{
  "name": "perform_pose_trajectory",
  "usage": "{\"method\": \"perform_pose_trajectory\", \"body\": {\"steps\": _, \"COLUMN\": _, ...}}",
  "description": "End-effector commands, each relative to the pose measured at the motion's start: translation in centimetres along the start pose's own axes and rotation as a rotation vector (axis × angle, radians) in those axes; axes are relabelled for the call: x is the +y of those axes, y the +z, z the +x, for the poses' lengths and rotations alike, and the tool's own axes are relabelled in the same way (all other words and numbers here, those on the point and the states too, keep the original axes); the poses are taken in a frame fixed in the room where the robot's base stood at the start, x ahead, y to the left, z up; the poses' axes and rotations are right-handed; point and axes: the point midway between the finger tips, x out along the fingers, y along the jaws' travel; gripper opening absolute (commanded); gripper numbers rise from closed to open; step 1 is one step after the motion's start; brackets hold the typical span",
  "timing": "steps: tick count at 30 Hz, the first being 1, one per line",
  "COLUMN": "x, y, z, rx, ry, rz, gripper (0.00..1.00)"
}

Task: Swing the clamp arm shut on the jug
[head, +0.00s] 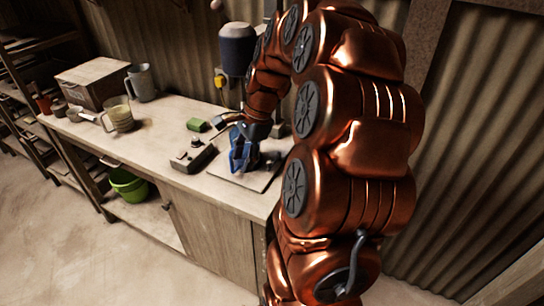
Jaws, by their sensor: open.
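Dark parts near the gripper are too small and covered to tell which is the clamp arm. A grey jug (141,83) with a handle stands upright at the bench's far left. A yellowish see-through jug (121,116) stands nearer, also upright. Both are well left of my gripper.
A wooden box (92,84) stands at the bench's left end. A dark tray-like block (191,158) and a green block (196,125) lie left of my gripper. A dark cylinder (237,49) is at the back wall.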

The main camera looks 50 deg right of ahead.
Motion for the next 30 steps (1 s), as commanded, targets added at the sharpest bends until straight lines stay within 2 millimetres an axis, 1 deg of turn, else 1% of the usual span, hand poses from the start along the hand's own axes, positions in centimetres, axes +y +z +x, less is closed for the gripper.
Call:
{"method": "perform_pose_trajectory", "body": {"steps": 1, "x": -0.8, "y": -2.5, "z": -0.3, "rx": -0.011, "ry": -0.022, "rz": 0.114, "gripper": 0.45}}
{"method": "perform_pose_trajectory", "body": {"steps": 2, "x": -1.2, "y": -3.8, "z": -0.5, "rx": -0.015, "ry": -0.038, "rz": 0.177, "gripper": 0.45}}
{"method": "perform_pose_trajectory", "body": {"steps": 3, "x": -1.7, "y": -5.5, "z": -0.8, "rx": -0.021, "ry": -0.058, "rz": 0.256, "gripper": 0.45}}
{"method": "perform_pose_trajectory", "body": {"steps": 6, "x": -2.3, "y": -9.3, "z": -1.3, "rx": -0.035, "ry": -0.093, "rz": 0.426, "gripper": 0.45}}
{"method": "perform_pose_trajectory", "body": {"steps": 9, "x": -2.6, "y": -12.0, "z": -1.7, "rx": -0.046, "ry": -0.121, "rz": 0.548, "gripper": 0.45}}
{"method": "perform_pose_trajectory", "body": {"steps": 12, "x": -2.6, "y": -13.6, "z": -1.8, "rx": -0.053, "ry": -0.136, "rz": 0.619, "gripper": 0.45}}
{"method": "perform_pose_trajectory", "body": {"steps": 17, "x": -2.8, "y": -14.3, "z": -1.3, "rx": -0.057, "ry": -0.143, "rz": 0.651, "gripper": 0.45}}
{"method": "perform_pose_trajectory", "body": {"steps": 20, "x": -2.9, "y": -14.1, "z": -0.2, "rx": -0.058, "ry": -0.140, "rz": 0.649, "gripper": 0.45}}
{"method": "perform_pose_trajectory", "body": {"steps": 24, "x": -3.2, "y": -14.0, "z": 1.9, "rx": -0.058, "ry": -0.138, "rz": 0.649, "gripper": 0.45}}
{"method": "perform_pose_trajectory", "body": {"steps": 30, "x": -3.6, "y": -14.1, "z": 4.5, "rx": -0.057, "ry": -0.138, "rz": 0.647, "gripper": 0.45}}
